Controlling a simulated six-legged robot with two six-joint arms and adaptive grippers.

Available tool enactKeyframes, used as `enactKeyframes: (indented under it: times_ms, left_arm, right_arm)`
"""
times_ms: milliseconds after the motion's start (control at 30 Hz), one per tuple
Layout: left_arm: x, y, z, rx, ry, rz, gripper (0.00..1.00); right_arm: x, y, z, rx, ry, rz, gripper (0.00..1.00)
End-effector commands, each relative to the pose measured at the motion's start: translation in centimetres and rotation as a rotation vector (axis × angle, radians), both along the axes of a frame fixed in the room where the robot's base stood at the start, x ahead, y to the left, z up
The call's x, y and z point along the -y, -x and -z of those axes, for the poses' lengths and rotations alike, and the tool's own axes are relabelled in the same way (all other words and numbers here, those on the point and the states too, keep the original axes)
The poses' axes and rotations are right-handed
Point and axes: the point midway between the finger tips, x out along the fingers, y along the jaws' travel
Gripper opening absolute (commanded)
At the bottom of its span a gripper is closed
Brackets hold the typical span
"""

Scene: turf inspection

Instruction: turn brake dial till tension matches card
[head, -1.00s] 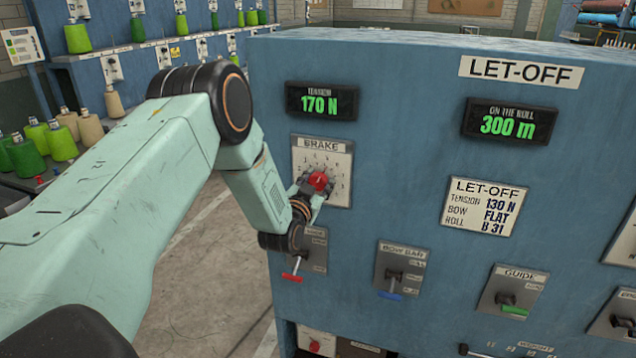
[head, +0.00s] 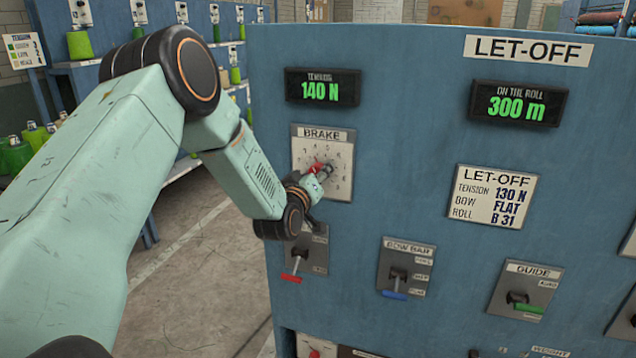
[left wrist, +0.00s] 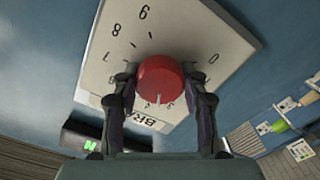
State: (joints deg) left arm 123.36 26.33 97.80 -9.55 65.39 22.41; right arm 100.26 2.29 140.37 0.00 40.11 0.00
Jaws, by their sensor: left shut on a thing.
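The red brake dial (head: 318,171) sits on a pale numbered plate (head: 338,186) marked BRAKE on the blue cabinet. My left gripper (head: 321,178) is shut on the dial. The left wrist view shows the red dial (left wrist: 160,80) between the two fingers, with its white mark near the 3 and 4. The tension display (head: 322,87) above reads 140 N in green. The white LET-OFF card (head: 494,197) to the right reads tension 130 N, bow flat, roll B 31. My right gripper is not in view.
The bow bar lever (head: 398,284) and guide lever (head: 520,300) are further right. A second display (head: 517,103) reads 300 m.

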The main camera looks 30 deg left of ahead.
Motion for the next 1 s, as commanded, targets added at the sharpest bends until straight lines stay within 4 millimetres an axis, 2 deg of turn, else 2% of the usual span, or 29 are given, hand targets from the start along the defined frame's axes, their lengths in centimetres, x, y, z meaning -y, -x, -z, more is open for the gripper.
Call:
enactKeyframes:
  times_ms: [33, 400, 700, 1000]
  left_arm:
    - [0.0, 0.0, 0.4, 0.013, 0.045, -0.001, 0.12]
    - [-0.1, 0.0, 0.3, 0.081, 0.334, -0.001, 0.12]
    - [-0.1, 0.1, 0.3, 0.111, 0.469, 0.0, 0.12]
    - [-0.1, 0.1, 0.2, 0.122, 0.512, 0.0, 0.12]
  right_arm:
    - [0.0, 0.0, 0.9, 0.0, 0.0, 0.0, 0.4]
    - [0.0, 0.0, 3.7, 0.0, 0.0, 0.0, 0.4]
    - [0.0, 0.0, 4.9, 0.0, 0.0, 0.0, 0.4]
    - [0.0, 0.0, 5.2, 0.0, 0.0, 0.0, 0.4]
